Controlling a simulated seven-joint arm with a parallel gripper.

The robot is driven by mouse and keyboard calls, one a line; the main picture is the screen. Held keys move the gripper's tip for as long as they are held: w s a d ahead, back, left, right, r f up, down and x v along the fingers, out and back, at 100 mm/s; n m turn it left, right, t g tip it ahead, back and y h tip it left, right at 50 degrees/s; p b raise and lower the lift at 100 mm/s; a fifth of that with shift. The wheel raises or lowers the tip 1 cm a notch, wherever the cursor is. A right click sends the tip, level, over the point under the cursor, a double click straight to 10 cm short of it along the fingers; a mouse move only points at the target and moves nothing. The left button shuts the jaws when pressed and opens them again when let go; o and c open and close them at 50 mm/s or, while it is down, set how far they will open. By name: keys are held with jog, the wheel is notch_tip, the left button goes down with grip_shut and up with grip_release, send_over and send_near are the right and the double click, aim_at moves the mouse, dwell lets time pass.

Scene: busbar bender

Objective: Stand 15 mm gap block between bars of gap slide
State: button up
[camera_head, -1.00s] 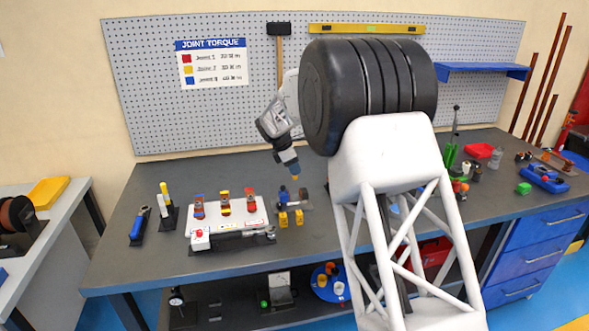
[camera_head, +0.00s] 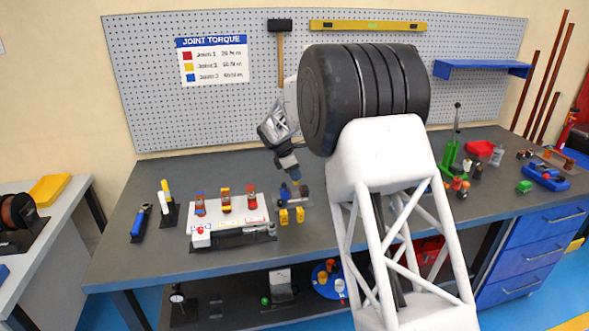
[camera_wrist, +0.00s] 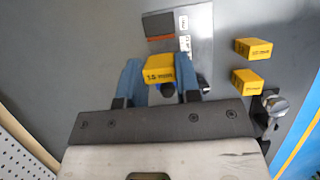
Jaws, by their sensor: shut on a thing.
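The yellow 15 mm gap block (camera_wrist: 158,71) is held between the two blue fingers of my gripper (camera_wrist: 160,82) in the wrist view, with its lettered face up. The gap slide (camera_wrist: 200,48) is the grey metal plate under and beyond the block, with a brownish bar piece and white labels on it. Dark parts by the fingers are partly hidden, so I cannot tell whether the block is between the bars. In the head view, my gripper (camera_head: 294,175) is low over the slide, and the block is not discernible there.
Two other yellow blocks stand beside the slide in the wrist view (camera_wrist: 253,48) (camera_wrist: 246,82). A metal bolt (camera_wrist: 276,104) is close to the gripper's right side. A white board with coloured clamps (camera_head: 222,213) stands left of the slide in the head view.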

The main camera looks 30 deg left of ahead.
jog(key=shift+f, duration=2.35)
jog(key=shift+f, duration=0.4)
jog(key=o, duration=1)
jog(key=shift+o, duration=0.2)
jog(key=shift+v, duration=3.9)
